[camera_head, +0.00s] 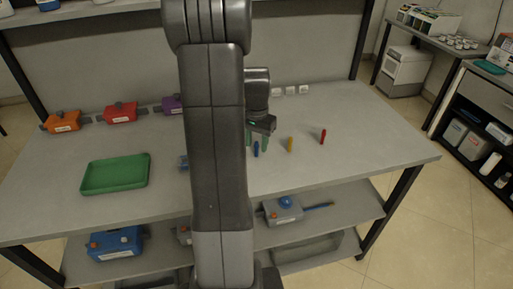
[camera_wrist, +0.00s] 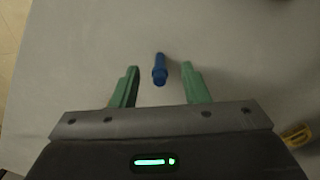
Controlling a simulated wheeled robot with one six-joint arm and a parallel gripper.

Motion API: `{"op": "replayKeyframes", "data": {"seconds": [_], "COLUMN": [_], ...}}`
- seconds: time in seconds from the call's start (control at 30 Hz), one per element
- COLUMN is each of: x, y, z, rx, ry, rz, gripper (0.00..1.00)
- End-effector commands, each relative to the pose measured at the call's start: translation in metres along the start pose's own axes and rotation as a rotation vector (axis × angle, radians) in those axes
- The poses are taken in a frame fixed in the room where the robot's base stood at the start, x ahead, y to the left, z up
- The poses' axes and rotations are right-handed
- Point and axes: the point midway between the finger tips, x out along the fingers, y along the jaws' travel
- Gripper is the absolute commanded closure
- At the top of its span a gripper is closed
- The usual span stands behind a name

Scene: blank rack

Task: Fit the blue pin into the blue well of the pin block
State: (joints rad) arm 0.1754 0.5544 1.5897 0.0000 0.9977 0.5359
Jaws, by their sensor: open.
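In the wrist view the blue pin (camera_wrist: 160,70) lies between and a little beyond the tips of my two green fingers. My gripper (camera_wrist: 159,74) is open and empty, with a gap on each side of the pin. In the head view my gripper (camera_head: 256,139) is over the table at the blue pin. The pin block and its blue well cannot be made out; my arm hides the middle of the table. A small blue piece (camera_head: 184,162) shows at my arm's left edge.
A green tray (camera_head: 115,174) lies at the left. Orange (camera_head: 62,122), red (camera_head: 121,113) and purple (camera_head: 172,104) units line the back.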

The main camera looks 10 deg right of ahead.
Motion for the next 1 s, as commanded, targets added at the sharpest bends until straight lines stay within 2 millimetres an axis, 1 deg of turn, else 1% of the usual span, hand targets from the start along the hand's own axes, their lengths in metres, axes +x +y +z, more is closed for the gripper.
{"op": "replayKeyframes", "data": {"seconds": [0.1,0.27,0.4,0.47,0.5,0.83,0.93,1.0], "x": [0.004,0.004,0.004,0.004,0.004,0.003,-0.004,-0.014], "y": [0.000,0.000,0.000,0.000,0.000,0.000,0.000,-0.001], "z": [0.000,0.000,0.000,0.000,0.000,0.000,-0.001,-0.001], "rx": [0.000,0.000,0.000,0.000,0.000,0.000,0.000,0.000], "ry": [-0.001,0.000,0.000,0.000,0.000,0.001,0.004,0.005], "rz": [0.000,0.000,0.000,0.000,0.000,0.000,-0.002,-0.003], "gripper": [0.59,0.59,0.86,0.98,1.00,1.00,1.00,1.00]}}
